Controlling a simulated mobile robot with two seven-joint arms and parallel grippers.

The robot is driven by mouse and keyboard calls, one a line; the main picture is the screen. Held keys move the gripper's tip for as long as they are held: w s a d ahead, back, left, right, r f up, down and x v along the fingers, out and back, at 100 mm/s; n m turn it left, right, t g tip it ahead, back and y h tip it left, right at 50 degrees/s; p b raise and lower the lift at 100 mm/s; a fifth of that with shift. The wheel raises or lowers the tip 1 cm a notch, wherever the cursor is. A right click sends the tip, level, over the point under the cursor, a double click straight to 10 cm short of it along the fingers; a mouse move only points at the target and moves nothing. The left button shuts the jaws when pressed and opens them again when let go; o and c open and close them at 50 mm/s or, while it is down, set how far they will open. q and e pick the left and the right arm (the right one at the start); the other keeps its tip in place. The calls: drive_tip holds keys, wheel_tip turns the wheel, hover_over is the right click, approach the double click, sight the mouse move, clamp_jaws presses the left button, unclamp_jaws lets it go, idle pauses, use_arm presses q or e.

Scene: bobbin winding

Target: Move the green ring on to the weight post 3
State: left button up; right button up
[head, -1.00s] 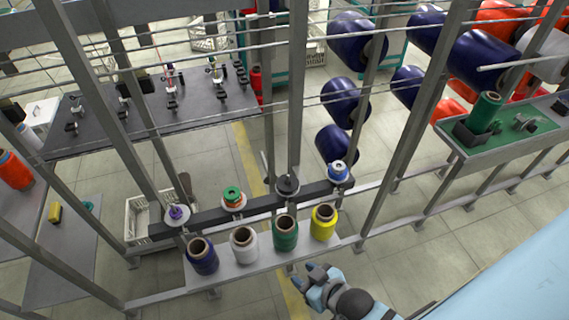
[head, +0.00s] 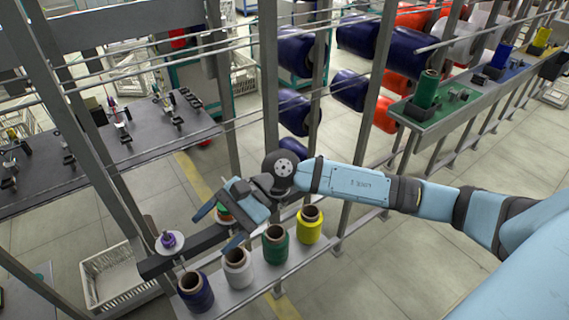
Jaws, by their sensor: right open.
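The green ring (head: 224,209) sits on an orange-rimmed stack at the second post from the left of the dark rail (head: 205,240). Only a small part of it shows between the fingers of my right gripper (head: 215,232). That gripper is open, with one finger on each side of the ring in the picture. I cannot tell whether it touches the ring. The third and fourth posts of the rail are hidden behind my right gripper and arm. The leftmost post holds a purple ring (head: 169,239) on a white disc. My left gripper is not in view.
Below the rail, a grey shelf (head: 262,272) holds blue, white, green and yellow spools (head: 309,225). Grey uprights and thin horizontal rods stand around the rail. A white crate (head: 112,272) is on the floor at left. A green tray (head: 437,115) is at right.

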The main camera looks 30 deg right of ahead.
drive_tip(key=w+d+r+n+t+h+b, duration=0.1)
drive_tip(key=w+d+n+h, duration=0.25)
drive_tip(key=d, duration=0.35)
drive_tip(key=w+d+n+t+h+b, duration=0.1)
drive_tip(key=w+d+n+t+h, duration=0.15)
drive_tip(key=d+h, duration=0.35)
drive_tip(key=w+d+r+n+t+h+b, duration=0.1)
drive_tip(key=w+d+n+h, duration=0.25)
drive_tip(key=d, duration=0.45)
drive_tip(key=s+a+p, duration=0.1)
drive_tip(key=a+p, duration=0.5)
drive_tip(key=a, duration=0.9)
drive_tip(key=shift+n, duration=0.45)
drive_tip(key=b+x, duration=0.4)
drive_tip(key=x, duration=0.4)
drive_tip(key=shift+s+f+b, duration=0.1)
drive_tip(key=shift+s+b, duration=0.05)
drive_tip(key=shift+b, duration=0.15)
drive_tip(key=shift+f+b, duration=0.35)
drive_tip(key=shift+f, duration=0.2)
drive_tip(key=shift+w+f+b, duration=0.1)
drive_tip(key=shift+w+b, duration=0.15)
drive_tip(key=shift+b, duration=0.1)
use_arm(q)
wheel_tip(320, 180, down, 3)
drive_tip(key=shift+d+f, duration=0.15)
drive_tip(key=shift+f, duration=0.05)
